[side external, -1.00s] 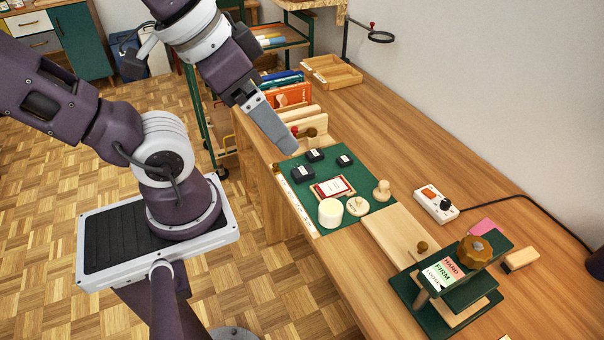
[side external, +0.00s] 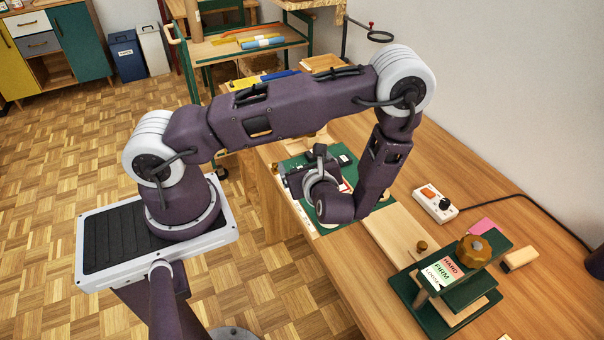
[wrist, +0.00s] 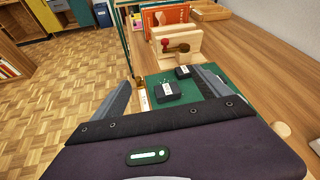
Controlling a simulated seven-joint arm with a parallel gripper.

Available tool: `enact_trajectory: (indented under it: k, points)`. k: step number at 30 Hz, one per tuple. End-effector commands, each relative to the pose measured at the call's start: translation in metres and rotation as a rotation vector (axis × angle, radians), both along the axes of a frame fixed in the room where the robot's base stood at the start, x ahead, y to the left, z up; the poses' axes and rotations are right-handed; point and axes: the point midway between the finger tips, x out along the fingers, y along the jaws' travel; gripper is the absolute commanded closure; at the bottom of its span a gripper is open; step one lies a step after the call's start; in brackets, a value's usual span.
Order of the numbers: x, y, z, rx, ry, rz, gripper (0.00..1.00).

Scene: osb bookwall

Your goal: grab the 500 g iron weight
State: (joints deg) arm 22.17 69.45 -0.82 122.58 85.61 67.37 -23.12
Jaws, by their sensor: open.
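Two black block-shaped weights with white labels show in the wrist view: a nearer, larger-looking one (wrist: 166,92) and another (wrist: 183,72) beyond it to the right. Their labels are too small to read, so I cannot tell which is 500 g. In the side view one black weight (side external: 344,159) shows on the green mat (side external: 352,172); my arm hides the others. My gripper (wrist: 167,87) is open and empty, its fingers spread to the left and right of the nearer weight in the picture. I cannot tell its height above the mat.
A wooden stand with a red knob (wrist: 176,45) and an orange book (wrist: 165,17) lie beyond the weights. A green press (side external: 460,270) and a white switch box (side external: 436,204) stand to the right.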

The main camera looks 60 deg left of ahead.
Motion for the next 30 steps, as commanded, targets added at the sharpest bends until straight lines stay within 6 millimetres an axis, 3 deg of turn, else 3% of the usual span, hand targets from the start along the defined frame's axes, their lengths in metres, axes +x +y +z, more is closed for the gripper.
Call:
enact_trajectory:
  k: [1, 3, 6, 11, 19, 27, 30]
  points:
    - [0.0, 0.0, -0.024, 0.022, 0.06, -0.076, 0.13]
    - [0.001, 0.0, -0.048, 0.035, 0.114, -0.16, 0.13]
    - [0.001, 0.0, -0.066, 0.041, 0.151, -0.22, 0.13]
    - [0.006, 0.013, -0.075, 0.042, 0.158, -0.23, 0.13]
    - [0.023, 0.055, -0.094, 0.04, 0.158, -0.226, 0.13]
    - [0.025, 0.06, -0.096, 0.041, 0.159, -0.23, 0.13]
    - [0.025, 0.06, -0.096, 0.041, 0.159, -0.229, 0.31]
